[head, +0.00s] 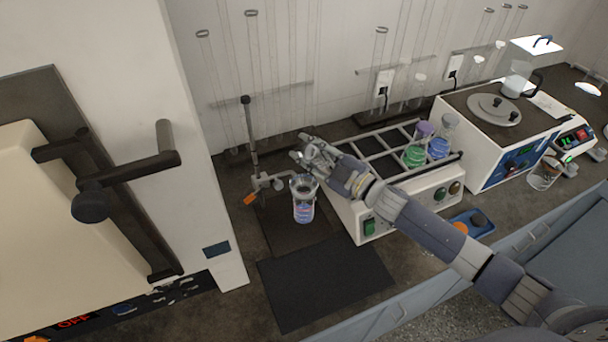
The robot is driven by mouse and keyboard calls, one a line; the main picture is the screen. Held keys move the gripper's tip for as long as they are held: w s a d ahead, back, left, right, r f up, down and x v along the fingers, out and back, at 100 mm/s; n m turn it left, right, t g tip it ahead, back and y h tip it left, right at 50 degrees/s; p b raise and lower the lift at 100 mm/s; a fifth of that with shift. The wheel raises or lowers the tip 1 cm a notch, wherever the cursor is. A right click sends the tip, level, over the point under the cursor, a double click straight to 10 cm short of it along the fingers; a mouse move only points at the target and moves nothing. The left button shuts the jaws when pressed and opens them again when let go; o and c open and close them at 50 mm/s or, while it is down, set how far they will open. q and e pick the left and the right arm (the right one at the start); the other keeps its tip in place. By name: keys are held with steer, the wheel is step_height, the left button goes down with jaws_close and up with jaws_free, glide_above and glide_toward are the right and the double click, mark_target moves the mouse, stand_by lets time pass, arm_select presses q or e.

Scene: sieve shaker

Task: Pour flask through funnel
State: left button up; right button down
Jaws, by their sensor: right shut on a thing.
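A glass vessel with blue and pink-purple contents (304,211) stands beside the clamp stand. A clear, wide rim that looks like the funnel (303,184) shows at its top; I cannot tell clearly where one ends and the other begins. My right gripper (308,152) is just above and behind this rim, shut on what seems to be the flask, mostly hidden by the fingers. Its tilt and contents cannot be made out. My left gripper is out of view.
The clamp stand (250,135) rises left of the vessel. A white shaker (405,205) carries a green flask (414,156) and a blue flask (439,148). A hotplate-like device (485,115) is farther right. A dark mat (325,282) lies bare in front.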

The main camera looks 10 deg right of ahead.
steer(key=m+p, duration=0.1)
steer(key=w+d+r+m+p, duration=0.1)
steer(key=m, duration=0.1)
steer(key=shift+w+d+r+p, duration=0.1)
steer(key=shift+d+r+p, duration=0.05)
steer(key=shift+r+p, duration=0.2)
steer(key=w+d+m, duration=0.1)
steer(key=m+p, duration=0.1)
steer(key=m, duration=0.1)
steer(key=shift+w+d+f, duration=0.15)
steer(key=shift+w+d, duration=0.2)
steer(key=shift+d, duration=0.05)
steer(key=shift+w+d+f+m+g+h, duration=0.2)
steer(key=shift+w+d+m, duration=0.2)
steer(key=shift+m, duration=0.35)
steer(key=shift+w+d+f+m+g+h, duration=0.1)
steer(key=shift+w+d+f+m+g, duration=0.1)
steer(key=shift+w+d+m, duration=0.4)
steer(key=shift+s+a, duration=0.2)
steer(key=shift+s, duration=0.05)
